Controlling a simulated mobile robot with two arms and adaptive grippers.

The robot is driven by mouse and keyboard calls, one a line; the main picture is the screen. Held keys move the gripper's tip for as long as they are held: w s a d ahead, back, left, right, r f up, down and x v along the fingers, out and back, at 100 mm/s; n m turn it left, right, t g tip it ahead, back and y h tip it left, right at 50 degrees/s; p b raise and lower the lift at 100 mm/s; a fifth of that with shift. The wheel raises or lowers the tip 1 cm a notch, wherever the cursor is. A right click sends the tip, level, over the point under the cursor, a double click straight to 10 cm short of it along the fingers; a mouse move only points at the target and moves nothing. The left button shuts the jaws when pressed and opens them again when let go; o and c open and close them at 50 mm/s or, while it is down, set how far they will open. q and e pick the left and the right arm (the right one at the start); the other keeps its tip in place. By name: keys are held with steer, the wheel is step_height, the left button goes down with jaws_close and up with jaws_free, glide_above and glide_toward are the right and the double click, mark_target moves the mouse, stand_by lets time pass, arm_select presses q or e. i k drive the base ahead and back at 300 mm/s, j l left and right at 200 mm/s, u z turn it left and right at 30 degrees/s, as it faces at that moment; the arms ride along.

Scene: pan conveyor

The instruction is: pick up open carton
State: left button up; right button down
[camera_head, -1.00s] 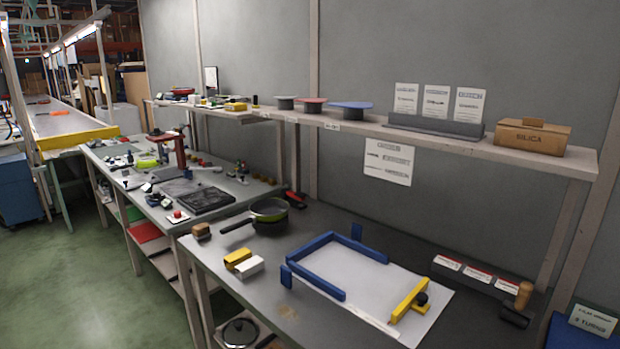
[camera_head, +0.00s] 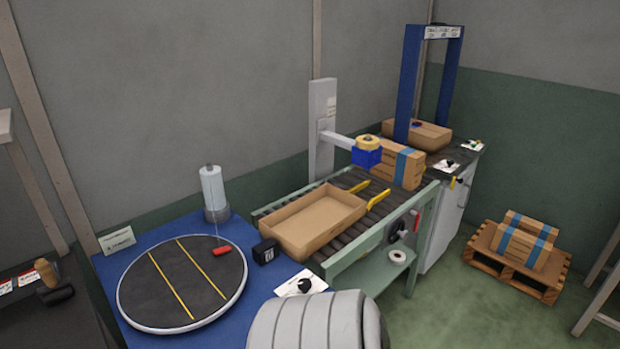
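The open carton (camera_head: 285,236) is a shallow brown cardboard box with no lid, and it looks empty. It sits at the near end of the roller conveyor (camera_head: 341,250), right of the blue table. Yellow guide pieces (camera_head: 378,200) stand at its right and far side. A light grey ribbed rounded part at the bottom centre looks like part of my own arm. Neither of my grippers shows in the view.
A round black turntable (camera_head: 183,282) with yellow lines and a roll of film (camera_head: 214,194) stand on the blue table (camera_head: 112,270). A taping head (camera_head: 367,152) overhangs the conveyor before a closed carton (camera_head: 398,166). A pallet (camera_head: 515,262) with cartons stands right.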

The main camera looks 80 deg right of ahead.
mark_target(305, 225)
steer(key=z, duration=2.7)
